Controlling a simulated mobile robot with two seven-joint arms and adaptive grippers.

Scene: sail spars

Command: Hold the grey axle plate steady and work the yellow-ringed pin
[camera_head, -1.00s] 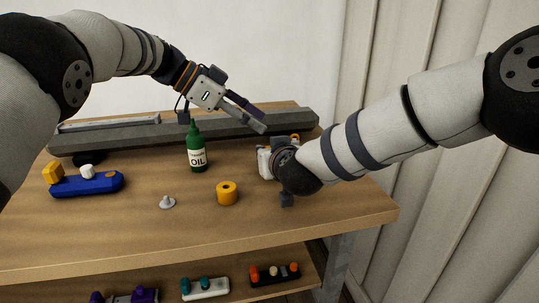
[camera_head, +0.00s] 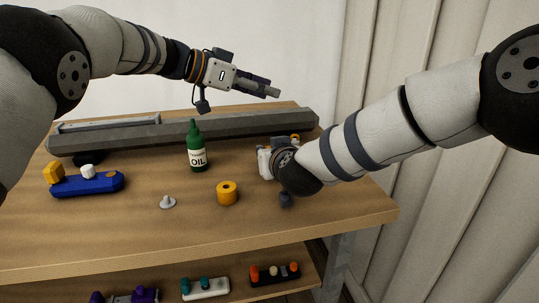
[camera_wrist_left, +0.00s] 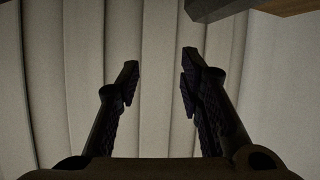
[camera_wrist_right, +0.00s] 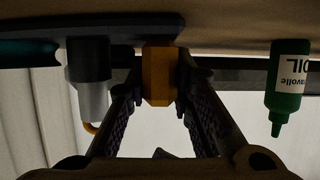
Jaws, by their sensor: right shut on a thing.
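A dark grey plate (camera_wrist_right: 125,27) shows upside down in the right wrist view, carrying a grey pin (camera_wrist_right: 88,75) and a yellow block (camera_wrist_right: 158,75). A thin yellow ring piece (camera_wrist_right: 90,128) shows by the pin's end. My right gripper (camera_wrist_right: 160,85) is shut on the yellow block. In the head view my right wrist hides most of this plate; only a bit of orange-yellow (camera_head: 295,137) shows behind it. My left gripper (camera_head: 274,91) is open and empty, above the long grey beam; its fingers stand apart in the left wrist view (camera_wrist_left: 159,78).
A long grey beam (camera_head: 230,126) lies along the table's back. A green oil bottle (camera_head: 196,150), yellow ring (camera_head: 227,194), small grey peg (camera_head: 167,203) and blue plate (camera_head: 100,184) stand on the table (camera_head: 130,230). Several assemblies sit on the lower shelf, including a white one (camera_head: 205,290).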

